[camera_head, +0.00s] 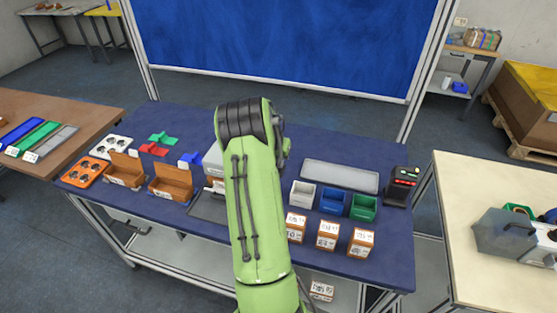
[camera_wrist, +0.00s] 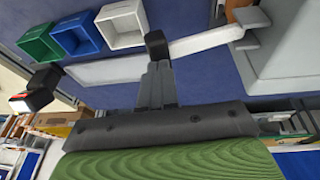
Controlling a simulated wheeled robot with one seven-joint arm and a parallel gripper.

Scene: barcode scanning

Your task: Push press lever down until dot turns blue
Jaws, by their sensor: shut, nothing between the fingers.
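The press (camera_wrist: 290,50) is a grey body at the right of the wrist view. Its pale lever (camera_wrist: 207,40) reaches out to the left and ends in a black knob (camera_wrist: 156,44). My gripper (camera_wrist: 158,70) is shut and empty, with its fingertips right by the knob; I cannot tell whether they touch it. In the head view my green arm covers the gripper, the lever and most of the press; a grey part of the press (camera_head: 213,158) shows left of the arm. I see no dot in either view.
On the blue table stand white (camera_head: 303,194), blue (camera_head: 333,201) and green (camera_head: 363,207) bins, with labelled brown boxes (camera_head: 327,235) in front. A black device with red lights (camera_head: 404,178) stands at the right end. Brown open boxes (camera_head: 170,181) and coloured parts lie left of my arm.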

